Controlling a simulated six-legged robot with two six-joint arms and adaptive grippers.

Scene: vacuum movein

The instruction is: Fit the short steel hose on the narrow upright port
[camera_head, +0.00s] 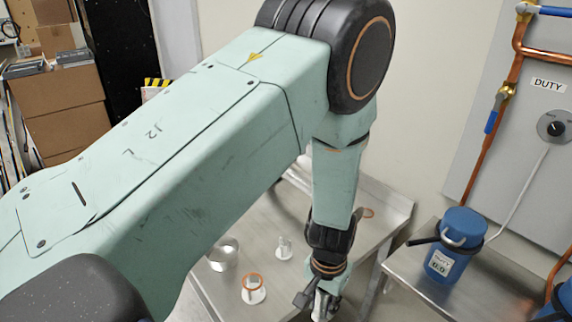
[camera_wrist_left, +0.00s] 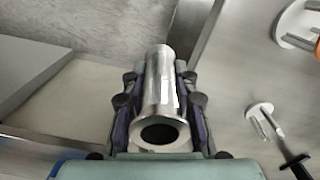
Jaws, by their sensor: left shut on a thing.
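My left gripper (camera_head: 318,304) is low over the steel table, at the bottom of the head view. In the left wrist view the left gripper (camera_wrist_left: 160,100) is shut around a short shiny steel hose (camera_wrist_left: 161,97), with its open flanged end towards the camera. In the head view the hose is mostly hidden by the gripper and arm. I cannot pick out the narrow upright port for certain. Small upright pieces on white round bases stand on the table: a plain one (camera_head: 284,249) and one with an orange ring (camera_head: 254,289). My right gripper is not in view.
A shiny steel cylinder (camera_head: 222,254) stands on the table (camera_head: 388,208). A blue canister (camera_head: 455,240) stands on a lower metal bench to the right, below copper pipes (camera_head: 482,150). Cardboard boxes (camera_head: 60,110) are stacked at the left. My left arm covers much of the table.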

